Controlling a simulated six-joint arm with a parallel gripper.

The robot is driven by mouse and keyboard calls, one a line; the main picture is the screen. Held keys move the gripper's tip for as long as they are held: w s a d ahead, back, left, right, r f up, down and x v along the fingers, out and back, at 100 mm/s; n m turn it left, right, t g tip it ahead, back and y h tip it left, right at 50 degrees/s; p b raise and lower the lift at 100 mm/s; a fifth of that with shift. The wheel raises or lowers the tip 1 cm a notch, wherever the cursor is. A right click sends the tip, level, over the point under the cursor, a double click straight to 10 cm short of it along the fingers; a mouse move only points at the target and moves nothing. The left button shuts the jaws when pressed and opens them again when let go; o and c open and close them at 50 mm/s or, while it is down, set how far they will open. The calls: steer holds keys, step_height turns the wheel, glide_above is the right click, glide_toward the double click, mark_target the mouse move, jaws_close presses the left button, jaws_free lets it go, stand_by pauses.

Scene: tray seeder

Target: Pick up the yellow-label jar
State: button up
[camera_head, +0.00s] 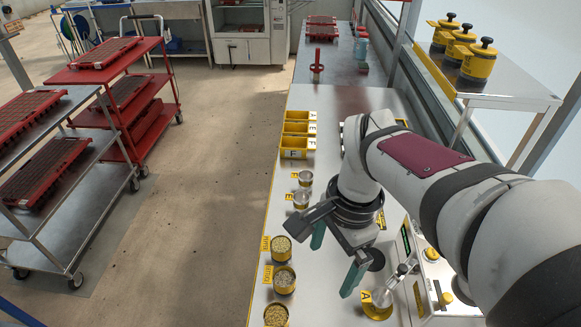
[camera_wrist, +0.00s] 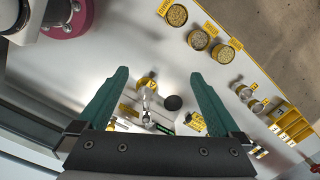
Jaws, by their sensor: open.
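Several containers carry yellow labels, so I cannot tell which is the yellow-label jar. Three round seed-filled jars, the far one (camera_head: 281,248), the middle one (camera_head: 284,279) and the near one (camera_head: 276,315), stand along the bench's left edge; they also show at the top of the wrist view (camera_wrist: 199,39). Two small clear jars (camera_head: 301,198) with yellow tags stand farther back. A clear vessel on a yellow base (camera_head: 378,311) with an "A" tag stands at right. My gripper (camera_head: 336,257) is open and empty above the bench; its green fingers (camera_wrist: 158,76) are spread and touch nothing.
Yellow bins (camera_head: 295,141) stand farther back on the steel bench (camera_head: 325,104). A control box (camera_head: 437,280) and a black disc (camera_head: 375,259) are at the right. Yellow canisters (camera_head: 479,63) stand on a raised shelf. The bench between the seed jars and the vessel looks bare.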

steer(key=w+a+f+m, duration=0.2)
steer(key=w+a+m, duration=0.15)
steer(key=w, duration=0.45)
steer(key=m+h, duration=0.1)
steer(key=m, duration=0.4)
glide_above(280, 247)
steer(key=s, duration=0.2)
step_height(280, 247, down, 6)
step_height(280, 247, down, 16)
steer(key=shift+d, duration=0.15)
steer(key=c, duration=1.5)
